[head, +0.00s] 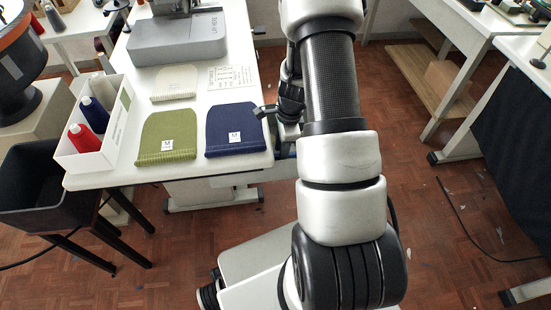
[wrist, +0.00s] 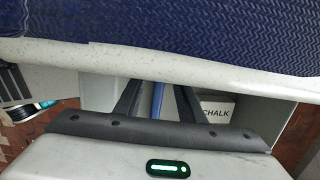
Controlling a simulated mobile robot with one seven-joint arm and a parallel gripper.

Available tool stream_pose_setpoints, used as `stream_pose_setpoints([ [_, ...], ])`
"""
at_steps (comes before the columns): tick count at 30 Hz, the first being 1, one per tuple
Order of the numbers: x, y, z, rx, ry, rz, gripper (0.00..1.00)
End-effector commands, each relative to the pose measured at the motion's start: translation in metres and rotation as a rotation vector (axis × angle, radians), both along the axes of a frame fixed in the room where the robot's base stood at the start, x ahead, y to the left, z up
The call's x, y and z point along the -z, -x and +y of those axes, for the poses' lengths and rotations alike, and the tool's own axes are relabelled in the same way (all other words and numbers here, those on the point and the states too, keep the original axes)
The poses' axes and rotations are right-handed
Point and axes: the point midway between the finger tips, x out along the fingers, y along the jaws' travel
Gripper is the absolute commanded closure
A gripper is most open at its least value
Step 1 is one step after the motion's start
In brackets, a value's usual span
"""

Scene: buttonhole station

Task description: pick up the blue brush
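In the wrist view, a narrow blue piece (wrist: 157,99), which looks like part of the blue brush, stands between the two dark fingers of my gripper (wrist: 158,97). Gaps show on both sides of it, so the gripper looks open around it and not closed on it. The upper part of the blue piece is hidden behind the pale table edge. In the head view, my gripper (head: 267,111) is at the table's right edge, beside the navy knit piece; its fingers and the brush cannot be made out there.
A white box marked CHALK (wrist: 217,108) is just right of the fingers. The pale table edge (wrist: 100,58) crosses close above them, with the navy knit piece (head: 235,130) on top. A green knit piece (head: 168,136) and a white bin of thread cones (head: 120,130) are farther left.

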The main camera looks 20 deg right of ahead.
Motion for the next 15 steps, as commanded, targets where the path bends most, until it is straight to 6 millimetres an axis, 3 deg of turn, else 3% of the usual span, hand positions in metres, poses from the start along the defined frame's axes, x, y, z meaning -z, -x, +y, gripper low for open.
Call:
stream_pose_setpoints([
  [7,0.003,-0.0005,0.0001,0.0,0.0,-0.001,0.64],
  [13,0.0029,-0.0005,0.0001,0.001,0.0,-0.001,0.98],
  [15,0.0028,-0.0004,0.0001,0.001,0.0,-0.001,1.0],
])
